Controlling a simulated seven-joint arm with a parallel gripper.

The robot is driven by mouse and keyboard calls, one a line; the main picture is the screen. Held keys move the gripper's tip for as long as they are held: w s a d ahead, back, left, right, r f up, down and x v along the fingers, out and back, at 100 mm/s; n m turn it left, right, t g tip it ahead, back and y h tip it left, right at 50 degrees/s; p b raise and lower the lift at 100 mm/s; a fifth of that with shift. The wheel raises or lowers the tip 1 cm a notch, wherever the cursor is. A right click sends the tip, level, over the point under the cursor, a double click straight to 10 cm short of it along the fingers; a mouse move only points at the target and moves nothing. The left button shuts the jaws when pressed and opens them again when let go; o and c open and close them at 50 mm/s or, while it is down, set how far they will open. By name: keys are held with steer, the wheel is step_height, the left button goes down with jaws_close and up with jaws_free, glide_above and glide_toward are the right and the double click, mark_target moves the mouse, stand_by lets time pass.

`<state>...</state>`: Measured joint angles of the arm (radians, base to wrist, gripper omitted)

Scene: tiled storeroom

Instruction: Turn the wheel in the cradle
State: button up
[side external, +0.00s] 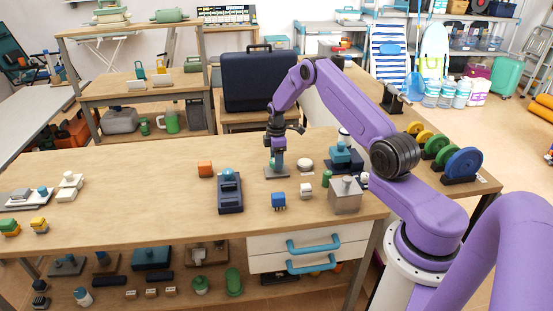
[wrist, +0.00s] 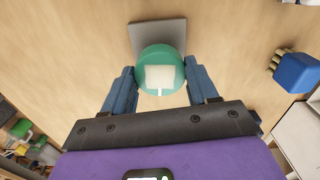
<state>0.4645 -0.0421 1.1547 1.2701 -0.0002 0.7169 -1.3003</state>
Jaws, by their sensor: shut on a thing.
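My gripper (side external: 277,157) points down over the middle of the wooden table. In the wrist view its two blue fingers (wrist: 161,84) stand on both sides of a green round piece (wrist: 148,54) with a pale square patch on top, and are shut on it. This piece seems to be the wheel. Beneath it is a flat grey base (wrist: 157,33), which seems to be the cradle; the base also shows in the side view (side external: 271,173). The lower part of the green piece is hidden, so I cannot tell how it sits in the base.
A blue block (side external: 279,201) stands in front of the gripper, and a dark blue device (side external: 230,195) to its left. A grey metal box (side external: 345,196) and a teal-topped device (side external: 344,158) are to the right. The table's left middle is largely clear.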

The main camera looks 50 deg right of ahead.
steer(key=shift+n, duration=0.5)
steer(key=o, duration=1.1)
steer(key=shift+c, duration=0.2)
steer(key=shift+r, duration=0.15)
step_height(320, 180, up, 17)
steer(key=shift+r, duration=0.1)
